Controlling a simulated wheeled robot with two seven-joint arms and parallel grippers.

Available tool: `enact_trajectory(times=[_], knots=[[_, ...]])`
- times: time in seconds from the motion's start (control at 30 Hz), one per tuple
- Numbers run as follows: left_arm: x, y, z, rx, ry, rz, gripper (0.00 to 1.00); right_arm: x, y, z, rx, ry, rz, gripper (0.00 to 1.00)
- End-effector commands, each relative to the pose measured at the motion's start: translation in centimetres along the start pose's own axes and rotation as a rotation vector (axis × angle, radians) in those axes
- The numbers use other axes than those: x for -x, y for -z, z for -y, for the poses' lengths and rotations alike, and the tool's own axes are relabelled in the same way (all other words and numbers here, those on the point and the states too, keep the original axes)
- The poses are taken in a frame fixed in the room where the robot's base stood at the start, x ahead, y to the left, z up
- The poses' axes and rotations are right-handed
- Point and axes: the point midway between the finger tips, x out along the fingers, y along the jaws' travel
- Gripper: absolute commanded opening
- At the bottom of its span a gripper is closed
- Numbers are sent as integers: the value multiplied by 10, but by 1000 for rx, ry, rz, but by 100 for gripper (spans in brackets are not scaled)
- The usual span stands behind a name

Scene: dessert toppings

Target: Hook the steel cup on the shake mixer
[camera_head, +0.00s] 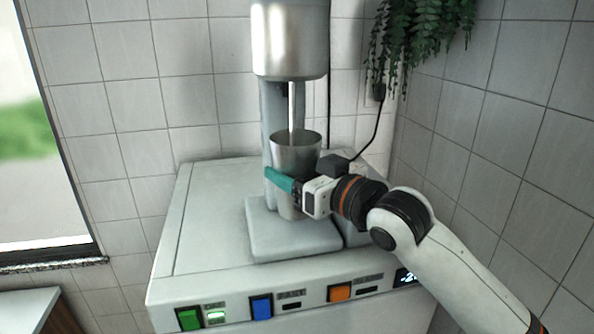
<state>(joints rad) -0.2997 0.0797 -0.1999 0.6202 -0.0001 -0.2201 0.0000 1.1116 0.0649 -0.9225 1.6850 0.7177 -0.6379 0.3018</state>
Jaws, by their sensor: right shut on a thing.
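The shake mixer (291,42) stands against the tiled wall, with a steel motor head, a thin spindle and a grey base plate. The steel cup (296,152) is upright below the head, in front of the mixer's column, and the spindle reaches down into its mouth. My right gripper (282,182) comes in from the right and is shut on the cup; a teal finger shows across the cup's front. The cup's lower part is partly behind the gripper. I cannot tell whether the cup touches the base or any hook. My left gripper is not in view.
The mixer stands on a pale cabinet (210,225) with green, blue and orange buttons on its front. A hanging plant (420,30) and a black cable are at upper right. A window (35,150) is at left. The cabinet top left of the mixer is clear.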

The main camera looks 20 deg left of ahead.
Motion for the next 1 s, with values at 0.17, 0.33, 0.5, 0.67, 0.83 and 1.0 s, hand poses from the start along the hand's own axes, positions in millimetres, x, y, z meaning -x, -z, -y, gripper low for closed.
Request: enact_trajectory(times=[0.17, 0.33, 0.5, 0.67, 0.83, 1.0], knots=[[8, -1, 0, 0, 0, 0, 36, -1, -11, 0, 1, -1, 4, 30], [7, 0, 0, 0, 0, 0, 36, -1, -10, 0, 1, -1, 4, 30], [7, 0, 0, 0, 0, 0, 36, -1, -11, 0, 1, -1, 4, 30], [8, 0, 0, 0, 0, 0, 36, -2, -17, 1, -5, -1, -6, 30], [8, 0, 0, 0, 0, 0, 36, -5, -27, 2, -15, -2, -26, 30], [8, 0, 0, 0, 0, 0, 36, -8, -36, 4, -27, -1, -47, 30]])
